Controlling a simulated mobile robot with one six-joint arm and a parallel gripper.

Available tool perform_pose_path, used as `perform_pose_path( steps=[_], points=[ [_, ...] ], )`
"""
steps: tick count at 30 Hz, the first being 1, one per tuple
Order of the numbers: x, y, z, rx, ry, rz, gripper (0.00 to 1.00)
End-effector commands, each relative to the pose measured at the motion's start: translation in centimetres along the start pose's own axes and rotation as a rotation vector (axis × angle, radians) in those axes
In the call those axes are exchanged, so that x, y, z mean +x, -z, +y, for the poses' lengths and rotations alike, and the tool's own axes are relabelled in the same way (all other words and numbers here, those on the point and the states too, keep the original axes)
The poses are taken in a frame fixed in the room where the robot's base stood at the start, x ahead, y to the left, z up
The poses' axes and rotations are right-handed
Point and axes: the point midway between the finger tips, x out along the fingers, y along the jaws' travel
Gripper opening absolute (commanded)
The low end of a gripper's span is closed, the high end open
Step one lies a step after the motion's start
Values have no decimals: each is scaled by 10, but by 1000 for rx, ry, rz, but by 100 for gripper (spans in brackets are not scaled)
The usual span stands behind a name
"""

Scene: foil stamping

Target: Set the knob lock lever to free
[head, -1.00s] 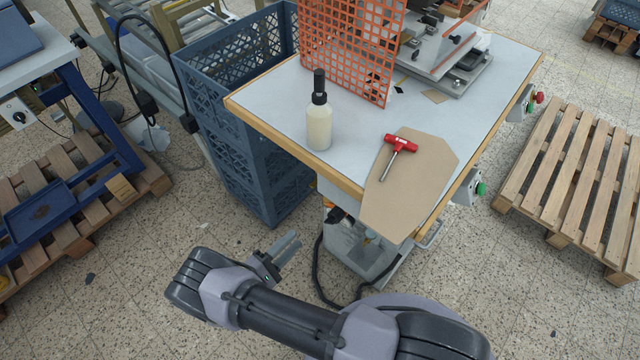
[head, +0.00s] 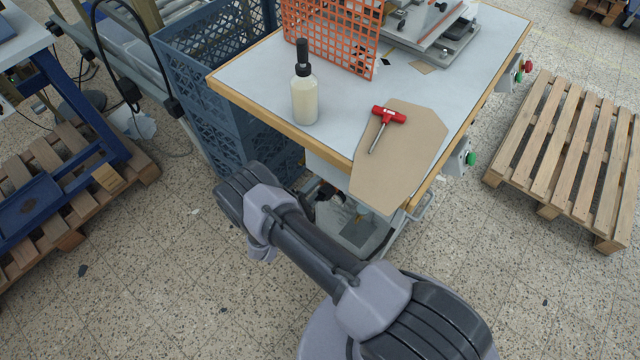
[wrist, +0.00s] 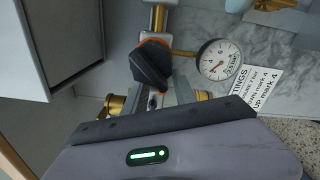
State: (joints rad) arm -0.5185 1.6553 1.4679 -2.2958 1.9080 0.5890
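In the wrist view a black regulator knob (wrist: 151,66) with an orange ring (wrist: 152,43) at its upper side sits on brass pipework. I cannot make out a separate lock lever or its setting. My gripper (wrist: 158,92) is just below the knob, with a gap between its two grey fingers. Small dark and metal parts show in that gap; nothing is clearly gripped, and I cannot tell whether a finger touches the knob. In the head view my arm hides the gripper and the knob under the table.
A pressure gauge (wrist: 219,60) and a printed settings card (wrist: 258,88) are right of the knob. A grey box (wrist: 62,45) stands close on the left. The table (head: 262,80) above carries a bottle (head: 304,92) and a red T-handle tool (head: 388,115). Blue crates (head: 215,125) stand left.

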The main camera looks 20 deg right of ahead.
Motion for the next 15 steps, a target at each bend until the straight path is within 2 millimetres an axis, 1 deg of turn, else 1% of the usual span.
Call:
perform_pose_path(
  steps=[2, 3, 7, 8, 15],
  points=[
    [0, 0, 0, 0, 0, 0, 33],
    [0, 0, 0, 0, 0, 0, 29],
    [0, 0, 0, 0, 0, 0, 3],
    [0, 0, 0, 0, 0, 0, 0],
    [0, 0, 0, -2, 0, -1, 0]
  ],
)
